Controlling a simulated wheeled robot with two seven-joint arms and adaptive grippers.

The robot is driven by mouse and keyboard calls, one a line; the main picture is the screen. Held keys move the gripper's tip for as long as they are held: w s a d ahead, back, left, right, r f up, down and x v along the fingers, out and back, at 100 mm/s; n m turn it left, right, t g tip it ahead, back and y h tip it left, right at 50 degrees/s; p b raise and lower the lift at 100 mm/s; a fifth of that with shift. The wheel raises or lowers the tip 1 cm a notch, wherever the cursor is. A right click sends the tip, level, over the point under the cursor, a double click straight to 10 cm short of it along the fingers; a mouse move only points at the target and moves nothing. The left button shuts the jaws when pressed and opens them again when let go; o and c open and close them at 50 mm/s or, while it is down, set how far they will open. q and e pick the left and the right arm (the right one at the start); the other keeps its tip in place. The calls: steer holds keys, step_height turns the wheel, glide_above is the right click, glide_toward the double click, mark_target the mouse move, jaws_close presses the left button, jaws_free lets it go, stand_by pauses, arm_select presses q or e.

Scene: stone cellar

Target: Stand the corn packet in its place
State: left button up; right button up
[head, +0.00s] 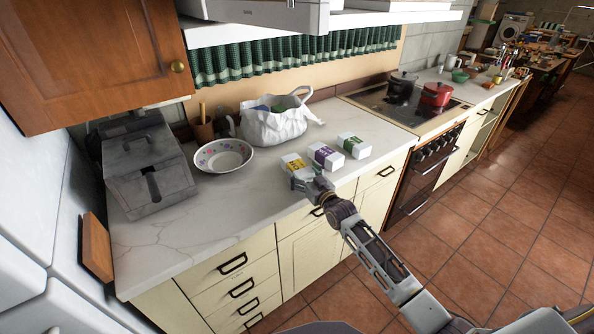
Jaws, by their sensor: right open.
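Three small white packets are in a slanting row on the marble counter (218,205). The nearest has a yellow label (292,163) and looks like the corn packet, though its print is too small to read. The purple-labelled packet (325,156) and the green-labelled packet (354,146) are to its right, with gaps between them. My right gripper (303,182) is open, at the near side of the yellow packet. It hides part of that packet's near end; I cannot tell whether they touch. My left gripper is out of view.
A white bag (272,127) and a flowered bowl (222,157) stand behind and left of the packets. A grey lidded box (146,172) is farther left. The hob (402,103) holds a black pot and a red pot (436,95). The counter's front left is clear.

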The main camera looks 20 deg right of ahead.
steer(key=shift+r, duration=0.1)
steer(key=c, duration=1.5)
steer(key=shift+r, duration=0.1)
steer(key=shift+r, duration=4.9)
